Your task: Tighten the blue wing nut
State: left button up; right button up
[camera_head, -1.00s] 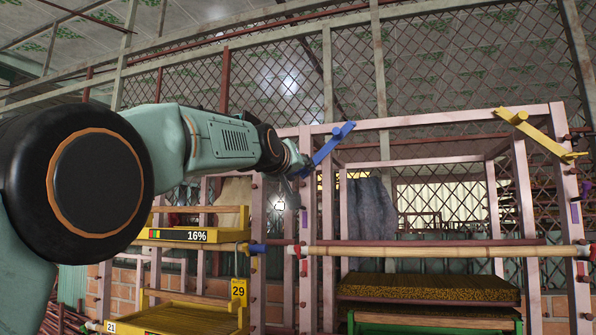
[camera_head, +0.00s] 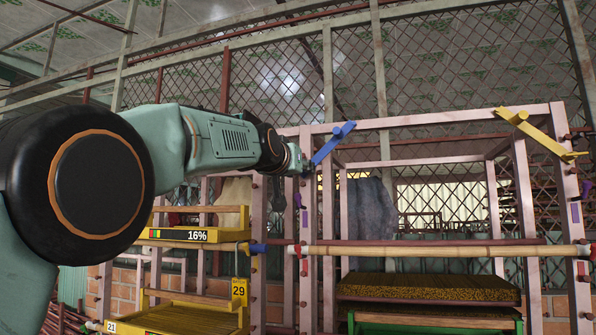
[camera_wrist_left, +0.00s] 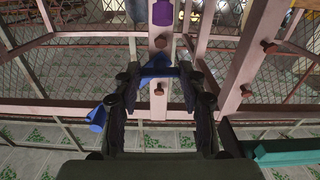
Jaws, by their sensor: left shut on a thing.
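The blue wing nut (camera_head: 328,145) is a long blue bar set slantwise on a pink upright post (camera_head: 309,195) of the rack, its upper end to the right. My left gripper (camera_head: 304,166) is at its lower left end in the head view and hides part of it. In the left wrist view, my left gripper (camera_wrist_left: 158,85) has its two dark fingers shut around the blue wing nut (camera_wrist_left: 155,66). One blue end sticks out past the finger at left. The right gripper is not in view.
A similar yellow bar (camera_head: 540,134) is on the right post. A bamboo pole (camera_head: 440,251) crosses below. Yellow trays (camera_head: 195,234) stand at lower left, and a brown tray (camera_head: 425,289) sits inside the rack. A purple piece (camera_wrist_left: 161,12) is on the post.

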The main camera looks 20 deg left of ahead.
pick_arm(q)
jog(key=shift+r, duration=0.25)
jog(key=o, duration=1.1)
jog(key=shift+f, duration=0.15)
jog(key=shift+o, duration=0.2)
jog(key=shift+s, duration=0.1)
jog(key=s, duration=0.7)
jog(key=shift+s+a, duration=0.15)
jog(key=shift+s, duration=0.05)
